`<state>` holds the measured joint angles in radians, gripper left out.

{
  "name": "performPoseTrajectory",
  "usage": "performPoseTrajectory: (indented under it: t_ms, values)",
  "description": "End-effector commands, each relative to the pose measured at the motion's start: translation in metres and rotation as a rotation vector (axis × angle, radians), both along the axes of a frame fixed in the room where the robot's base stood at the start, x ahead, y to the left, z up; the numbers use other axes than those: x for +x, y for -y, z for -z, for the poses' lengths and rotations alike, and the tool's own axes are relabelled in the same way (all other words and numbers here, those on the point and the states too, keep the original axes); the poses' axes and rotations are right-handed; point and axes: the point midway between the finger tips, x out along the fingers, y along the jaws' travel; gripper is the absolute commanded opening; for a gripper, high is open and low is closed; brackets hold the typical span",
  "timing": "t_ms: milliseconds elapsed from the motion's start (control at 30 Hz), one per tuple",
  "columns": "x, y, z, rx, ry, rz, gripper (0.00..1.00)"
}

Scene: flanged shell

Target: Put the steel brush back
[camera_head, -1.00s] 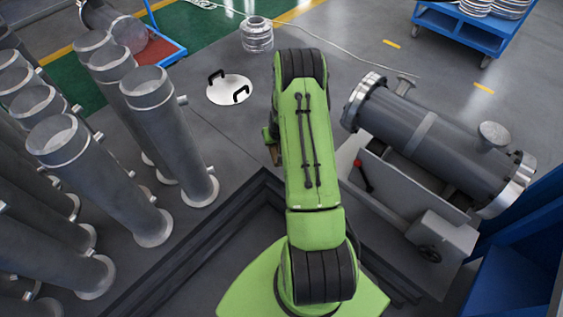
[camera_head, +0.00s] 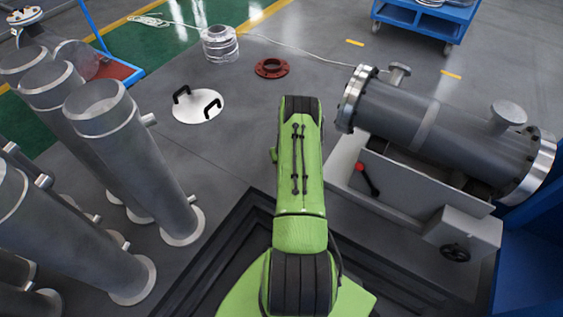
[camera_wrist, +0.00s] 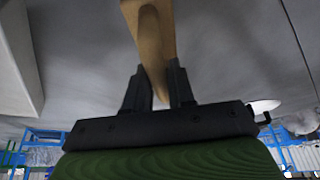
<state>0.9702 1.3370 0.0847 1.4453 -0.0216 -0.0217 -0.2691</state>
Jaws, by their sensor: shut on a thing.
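The steel brush shows in the wrist view only as a wooden handle (camera_wrist: 149,28). My gripper (camera_wrist: 156,76) is shut on it, with one dark finger on each side. The handle runs up out of the top of the wrist view, and its bristle end cannot be made out. In the head view my green arm hides the gripper and the brush.
A grey flanged shell (camera_head: 440,130) lies on a grey stand with a red-knobbed lever (camera_head: 366,178) at right. Grey upright pipes (camera_head: 135,160) crowd the left. A white lid (camera_head: 198,106), a red flange ring (camera_head: 271,68) and a clear coil (camera_head: 220,44) lie on open floor.

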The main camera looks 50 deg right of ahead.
Motion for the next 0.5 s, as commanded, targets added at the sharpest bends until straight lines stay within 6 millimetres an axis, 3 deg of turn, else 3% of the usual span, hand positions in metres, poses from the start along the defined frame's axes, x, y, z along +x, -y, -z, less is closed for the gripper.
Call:
performPoseTrajectory:
  t_ms: [267,300,467,500]
  values:
    - [0.0008,0.0006,0.0013,-0.002,0.002,-0.001,0.00]
    - [0.0007,0.0003,0.0024,-0.002,0.001,-0.001,0.25]
    - [0.0007,0.0003,0.0018,-0.002,0.001,-0.001,0.49]
    - [0.0007,0.0003,0.0018,-0.002,0.001,-0.001,0.49]
